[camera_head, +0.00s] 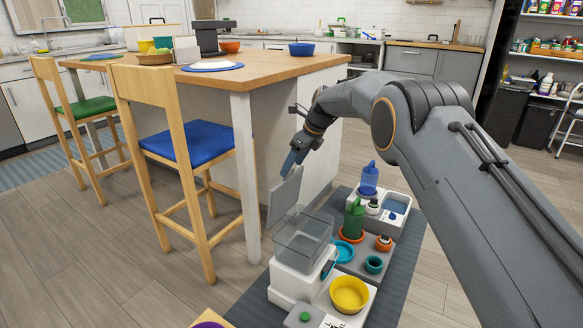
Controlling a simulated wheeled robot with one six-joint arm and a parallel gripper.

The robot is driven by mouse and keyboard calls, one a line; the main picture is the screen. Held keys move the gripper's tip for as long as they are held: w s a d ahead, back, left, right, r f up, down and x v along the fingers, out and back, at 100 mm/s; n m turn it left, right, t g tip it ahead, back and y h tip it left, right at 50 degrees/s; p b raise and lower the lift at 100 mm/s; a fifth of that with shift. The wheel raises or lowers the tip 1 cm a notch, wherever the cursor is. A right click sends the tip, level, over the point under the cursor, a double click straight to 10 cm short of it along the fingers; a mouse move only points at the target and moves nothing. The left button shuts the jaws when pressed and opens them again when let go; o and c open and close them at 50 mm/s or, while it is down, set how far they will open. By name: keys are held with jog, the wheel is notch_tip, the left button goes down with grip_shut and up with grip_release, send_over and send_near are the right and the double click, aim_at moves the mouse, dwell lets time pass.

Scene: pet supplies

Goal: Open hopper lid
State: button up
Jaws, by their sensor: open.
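The hopper (304,238) is a clear, box-shaped bin on top of a white pet feeder (291,284) at the lower middle. Its lid (284,197) is a flat grey panel standing steeply up at the hopper's far left edge, so the top of the hopper is uncovered. My gripper (292,163) is open and points down just above the lid's upper edge. It is small in this view, and I cannot tell whether its fingers touch the lid.
A yellow bowl (349,294) sits in front of the feeder. A wooden-topped counter (262,72) and a blue-seated stool (188,146) are close on the left.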

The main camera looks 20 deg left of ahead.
jog(key=p+v, duration=0.1)
jog(key=v, duration=0.4)
jog(key=shift+d+r, duration=0.1)
jog(key=shift+r, duration=0.15)
jog(key=s+d+r+n+h, duration=0.1)
jog(key=s+d+r+n, duration=0.45)
jog(key=s+d, duration=0.4)
jog(key=s+d+r+n+h, duration=0.2)
jog(key=s+d+r+n, duration=0.35)
jog(key=d, duration=0.65)
jog(key=s+d+f+n+h, duration=0.15)
jog(key=s+d+n, duration=0.35)
jog(key=s, duration=0.5)
jog(key=s+d+f+n, duration=0.2)
jog(key=s+d+n, duration=0.1)
jog(key=s+d, duration=0.55)
jog(key=s+d+f+n, duration=0.2)
jog(key=s+d+n, duration=0.3)
jog(key=s, duration=0.5)
jog(key=s+d+r+m+p, duration=0.1)
jog(key=d+r+m+p, duration=0.3)
jog(key=d+r+p, duration=0.8)
jog(key=r+h+p, duration=0.1)
jog(key=p, duration=0.8)
jog(key=shift+s+d+g+p, duration=0.2)
jog(key=shift+d+g+p, duration=0.1)
jog(key=shift+g+p, duration=0.1)
